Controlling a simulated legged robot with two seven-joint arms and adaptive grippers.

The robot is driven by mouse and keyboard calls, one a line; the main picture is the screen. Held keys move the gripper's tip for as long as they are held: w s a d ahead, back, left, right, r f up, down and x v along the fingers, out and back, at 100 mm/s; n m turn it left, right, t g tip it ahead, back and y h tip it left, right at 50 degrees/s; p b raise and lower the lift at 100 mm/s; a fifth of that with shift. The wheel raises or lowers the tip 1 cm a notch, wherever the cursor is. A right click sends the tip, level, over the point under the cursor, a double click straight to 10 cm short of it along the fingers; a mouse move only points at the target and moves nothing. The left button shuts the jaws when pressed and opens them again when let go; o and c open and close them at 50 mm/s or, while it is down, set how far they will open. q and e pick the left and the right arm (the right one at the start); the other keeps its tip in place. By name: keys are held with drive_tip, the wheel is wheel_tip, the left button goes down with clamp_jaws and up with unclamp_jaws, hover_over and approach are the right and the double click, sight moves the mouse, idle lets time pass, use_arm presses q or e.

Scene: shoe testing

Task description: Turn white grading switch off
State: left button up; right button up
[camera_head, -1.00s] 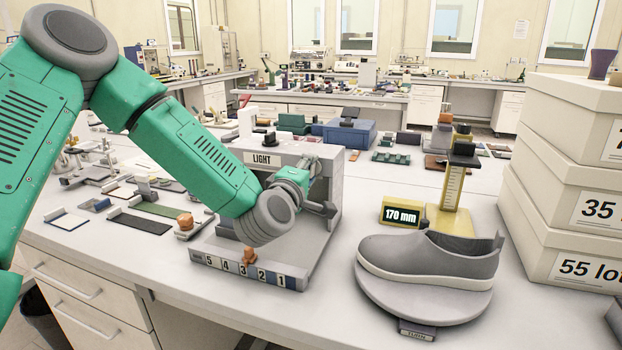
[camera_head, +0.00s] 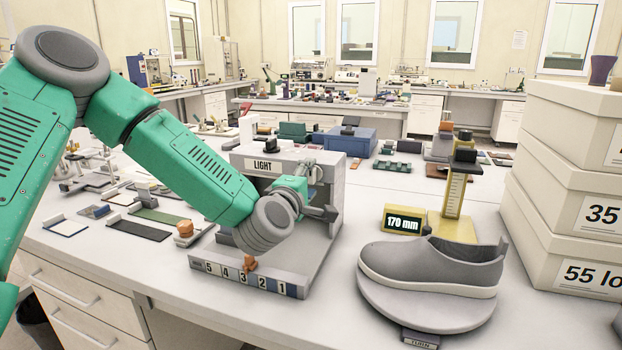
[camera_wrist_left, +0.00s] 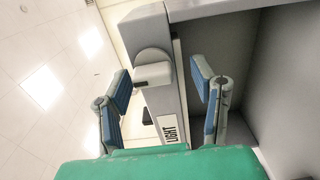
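The grey grading box (camera_head: 333,225) stands on the bench, with a LIGHT label (camera_head: 262,165) on its upper front. A pale round switch knob (camera_wrist_left: 153,72) shows beside the LIGHT label (camera_wrist_left: 170,131) in the left wrist view. In the head view, the knob (camera_head: 316,174) is partly covered by my gripper. My left gripper (camera_head: 316,190) is at the upper right front of the box. In the left wrist view, its blue-padded fingers (camera_wrist_left: 160,80) are spread on both sides of the knob, with visible gaps. My right gripper is out of view.
A numbered strip (camera_head: 250,278) with an orange-brown slider (camera_head: 250,264) runs along the box's front. A grey shoe (camera_head: 430,262) sits on a round turntable (camera_head: 425,312) at right, before a yellow gauge reading 170 mm (camera_head: 403,221). Stacked boxes (camera_head: 560,185) stand at far right.

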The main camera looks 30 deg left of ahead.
use_arm(q)
drive_tip(key=shift+a+r, duration=0.1)
drive_tip(key=shift+s, duration=0.1)
drive_tip(key=v, duration=1.1)
drive_tip(key=shift+s+f, duration=0.2)
drive_tip(key=shift+s, duration=0.1)
